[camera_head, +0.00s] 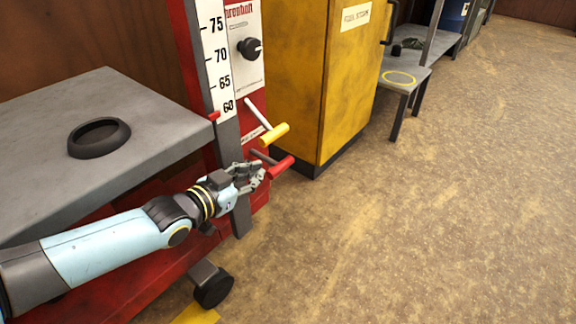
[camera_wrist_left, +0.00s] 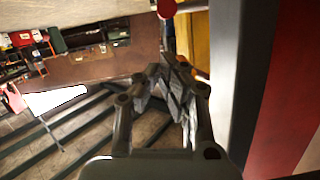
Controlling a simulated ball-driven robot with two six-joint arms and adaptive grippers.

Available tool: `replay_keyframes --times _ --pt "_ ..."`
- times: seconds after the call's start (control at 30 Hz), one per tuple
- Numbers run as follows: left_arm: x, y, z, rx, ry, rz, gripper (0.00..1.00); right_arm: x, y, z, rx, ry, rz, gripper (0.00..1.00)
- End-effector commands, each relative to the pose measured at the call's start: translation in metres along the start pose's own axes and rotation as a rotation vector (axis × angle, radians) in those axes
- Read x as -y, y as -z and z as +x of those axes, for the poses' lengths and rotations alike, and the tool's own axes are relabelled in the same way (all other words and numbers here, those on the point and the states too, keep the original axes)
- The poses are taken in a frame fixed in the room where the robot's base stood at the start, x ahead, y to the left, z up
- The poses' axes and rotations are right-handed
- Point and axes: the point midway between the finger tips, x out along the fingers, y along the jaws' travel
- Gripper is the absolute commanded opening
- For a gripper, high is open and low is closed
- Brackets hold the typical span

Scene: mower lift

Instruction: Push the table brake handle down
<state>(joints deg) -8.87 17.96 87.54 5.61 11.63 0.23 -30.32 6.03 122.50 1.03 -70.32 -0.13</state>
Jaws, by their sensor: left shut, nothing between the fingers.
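Two levers stick out of the red column of the lift. The upper one has a white rod and a yellow grip (camera_head: 273,134); the lower one has a dark rod and a red grip (camera_head: 280,167). The pictures do not label which is the brake handle. My left gripper (camera_head: 256,176) is shut and empty, just left of the red grip and below the yellow one; I cannot tell if it touches the red grip. In the left wrist view my shut fingers (camera_wrist_left: 172,78) fill the middle, with a round red end (camera_wrist_left: 167,8) above them. My right gripper is out of view.
The grey lift table (camera_head: 150,105) with a dark ring (camera_head: 99,138) lies left, above my left arm. A scale (camera_head: 216,60) and a dark knob (camera_head: 250,47) are on the column. A yellow cabinet (camera_head: 290,70) stands behind the levers. The floor to the right is clear.

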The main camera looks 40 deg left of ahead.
Motion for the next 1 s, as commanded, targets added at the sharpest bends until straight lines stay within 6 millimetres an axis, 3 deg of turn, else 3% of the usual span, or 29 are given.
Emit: replay_keyframes --times 0.27,0.6,1.0 --pt "-0.001 -0.003 0.006 0.003 0.0 -0.001 0.0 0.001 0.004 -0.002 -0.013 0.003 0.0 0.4" --pt "-0.001 -0.008 0.055 0.009 0.0 0.001 0.0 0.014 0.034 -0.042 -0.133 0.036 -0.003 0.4" --pt "0.001 0.0 0.095 0.003 0.003 0.0 0.0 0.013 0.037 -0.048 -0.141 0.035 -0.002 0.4"
